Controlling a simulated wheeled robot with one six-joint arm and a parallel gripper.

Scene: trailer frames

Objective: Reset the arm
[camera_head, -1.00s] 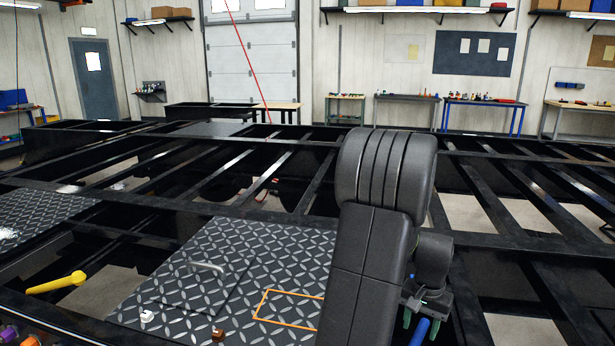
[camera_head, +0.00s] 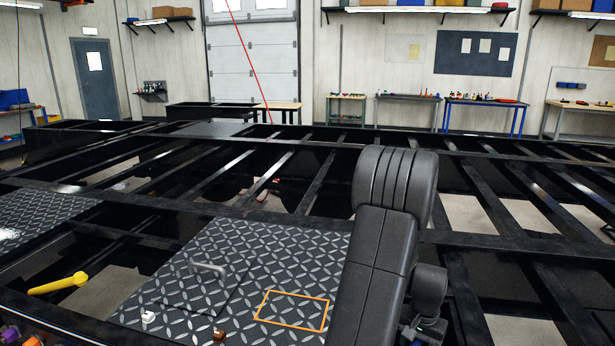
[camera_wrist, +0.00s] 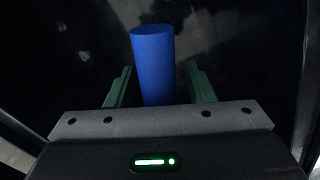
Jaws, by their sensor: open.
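My arm rises at the right of the diamond-plate panel in the head view, and its lower end runs off the bottom edge. In the wrist view my gripper (camera_wrist: 158,70) is open, with a green finger on each side. A blue cylinder (camera_wrist: 153,50) shows between the fingers, with a dark gap on either side of it. Its lower end is hidden behind the gripper's grey front plate. I cannot tell what, if anything, supports it. The fingers do not show in the head view.
The diamond-plate panel (camera_head: 237,250) bears a handle (camera_head: 208,268), an orange rectangle outline (camera_head: 293,294), a small white piece (camera_head: 148,317) and a brown piece (camera_head: 219,335). A yellow bar (camera_head: 57,284) lies left. Black frame beams (camera_head: 500,243) with open gaps surround it.

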